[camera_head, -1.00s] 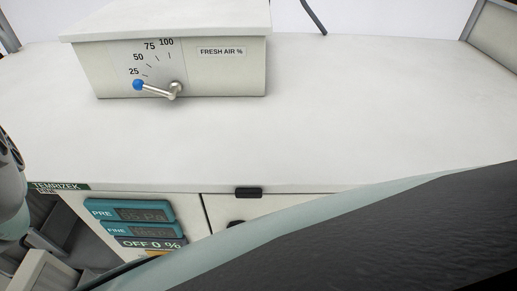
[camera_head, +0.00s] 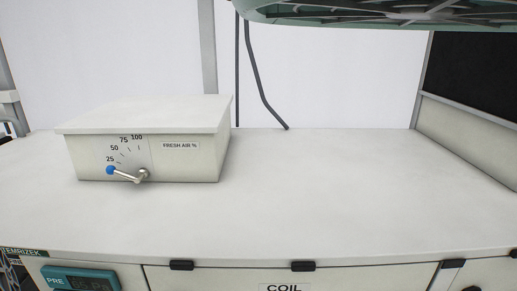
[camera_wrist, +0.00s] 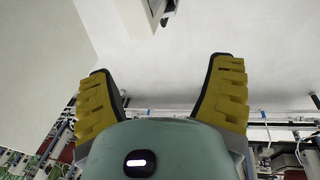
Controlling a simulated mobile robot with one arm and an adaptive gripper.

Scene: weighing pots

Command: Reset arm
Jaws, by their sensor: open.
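My gripper (camera_wrist: 162,98) shows in the wrist view with its two yellow ribbed fingers spread apart and nothing between them. It is not in the head view. Past the fingers, the wrist view shows a pale plain surface and some equipment at the lower edges. I cannot tell where the gripper is relative to the bench in the head view.
A white box (camera_head: 150,157) labelled FRESH AIR %, its blue-tipped lever near 25, stands on the left of a white top (camera_head: 330,190). The middle and right of that top are clear. A teal-edged grille (camera_head: 420,12) hangs across the upper right. A dark cable (camera_head: 262,85) runs down behind.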

